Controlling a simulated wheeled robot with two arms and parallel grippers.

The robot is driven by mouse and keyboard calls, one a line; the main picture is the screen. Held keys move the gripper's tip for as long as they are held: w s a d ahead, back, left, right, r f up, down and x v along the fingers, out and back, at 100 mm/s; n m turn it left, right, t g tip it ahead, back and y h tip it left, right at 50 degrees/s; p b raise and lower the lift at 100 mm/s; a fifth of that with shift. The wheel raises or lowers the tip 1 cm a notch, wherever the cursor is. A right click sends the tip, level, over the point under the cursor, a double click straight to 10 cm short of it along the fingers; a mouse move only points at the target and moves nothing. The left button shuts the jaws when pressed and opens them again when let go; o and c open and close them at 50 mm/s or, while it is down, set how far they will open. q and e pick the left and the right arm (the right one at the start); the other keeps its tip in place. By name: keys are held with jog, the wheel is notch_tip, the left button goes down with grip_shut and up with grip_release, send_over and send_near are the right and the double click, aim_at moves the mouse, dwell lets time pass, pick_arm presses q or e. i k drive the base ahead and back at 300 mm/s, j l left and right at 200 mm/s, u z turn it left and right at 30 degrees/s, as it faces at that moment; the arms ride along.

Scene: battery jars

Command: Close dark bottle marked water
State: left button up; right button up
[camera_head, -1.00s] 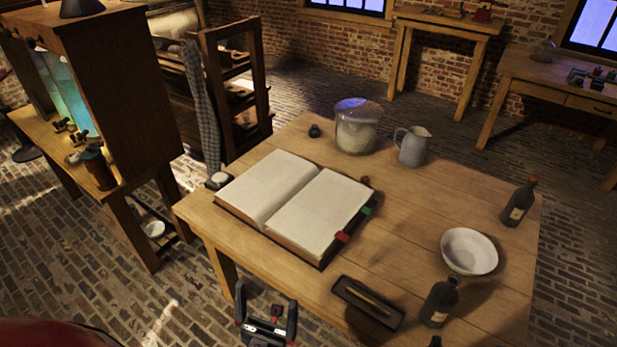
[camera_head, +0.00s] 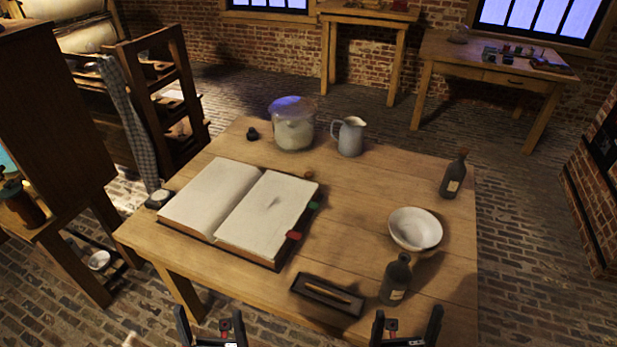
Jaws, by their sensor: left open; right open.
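Two dark bottles with pale labels stand upright on the wooden table. The near dark bottle (camera_head: 396,281) is at the front right, and no stopper is clear in its dark neck. The far dark bottle (camera_head: 453,177) is near the right edge, with a brownish stopper in its top. The label writing is too small to read. A small brown cork-like piece (camera_head: 308,174) lies by the book's far right corner. My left gripper (camera_head: 211,322) is open and empty at the front edge. My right gripper (camera_head: 407,322) is open and empty, just below the near bottle in the picture.
An open book (camera_head: 267,205) covers the table's left half. A dark tray (camera_head: 318,299) with a stick in it lies left of the near bottle. A white bowl (camera_head: 414,230) stands between the bottles. A glass jar (camera_head: 292,130) and grey jug (camera_head: 348,137) stand behind.

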aim_at(398, 275)
jog(key=z, duration=0.35)
jog(key=j+z, duration=0.45)
jog(key=j, duration=0.15)
jog(key=j+z, duration=0.5)
jog(key=j, duration=0.8)
jog(key=k+j+z, duration=0.1)
jog(key=j, duration=0.55)
jog(key=k+j, duration=0.15)
jog(key=j, duration=0.45)
jog(key=i+z, duration=0.05)
